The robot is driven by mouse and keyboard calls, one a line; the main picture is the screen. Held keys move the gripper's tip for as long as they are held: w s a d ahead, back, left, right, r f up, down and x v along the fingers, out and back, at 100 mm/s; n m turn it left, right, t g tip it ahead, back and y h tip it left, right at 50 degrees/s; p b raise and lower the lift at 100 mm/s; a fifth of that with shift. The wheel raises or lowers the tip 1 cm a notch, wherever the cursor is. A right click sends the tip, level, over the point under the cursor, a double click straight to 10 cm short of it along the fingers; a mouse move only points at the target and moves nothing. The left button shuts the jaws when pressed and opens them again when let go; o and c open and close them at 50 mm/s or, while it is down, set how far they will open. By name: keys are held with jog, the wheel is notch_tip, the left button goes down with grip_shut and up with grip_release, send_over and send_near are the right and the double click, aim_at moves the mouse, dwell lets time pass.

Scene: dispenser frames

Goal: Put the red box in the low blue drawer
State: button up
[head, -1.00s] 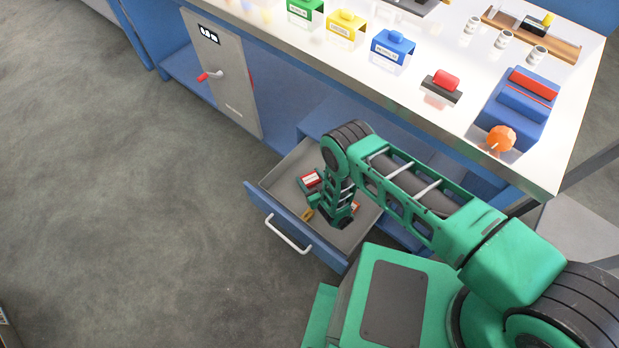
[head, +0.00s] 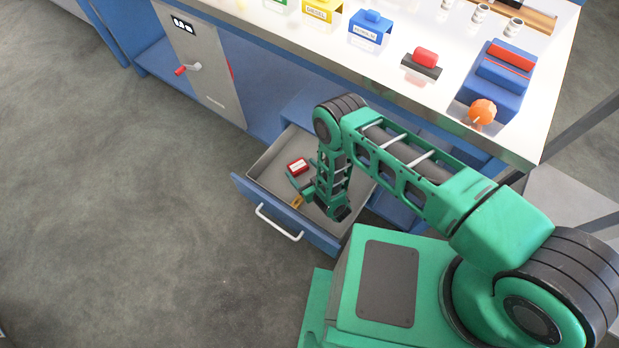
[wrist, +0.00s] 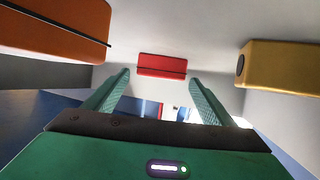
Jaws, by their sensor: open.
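The red box (head: 297,165) lies inside the pulled-out low blue drawer (head: 265,208), on its grey floor. It has a pale label on top. My gripper (wrist: 159,77) is inside the drawer too, low and beside the box. In the wrist view its two green fingers are apart with nothing held. The red box (wrist: 162,66) shows straight ahead, centred just beyond the fingertips, apart from them. In the head view my arm hides part of the drawer's right side.
An orange box (wrist: 55,28) is left and a yellow box (wrist: 282,68) right of the fingers in the drawer. The drawer's handle (head: 279,224) faces the open floor.

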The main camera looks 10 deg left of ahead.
jog(key=v, duration=0.7)
jog(key=shift+s+d, duration=0.1)
jog(key=shift+s, duration=0.1)
jog(key=shift+d, duration=0.15)
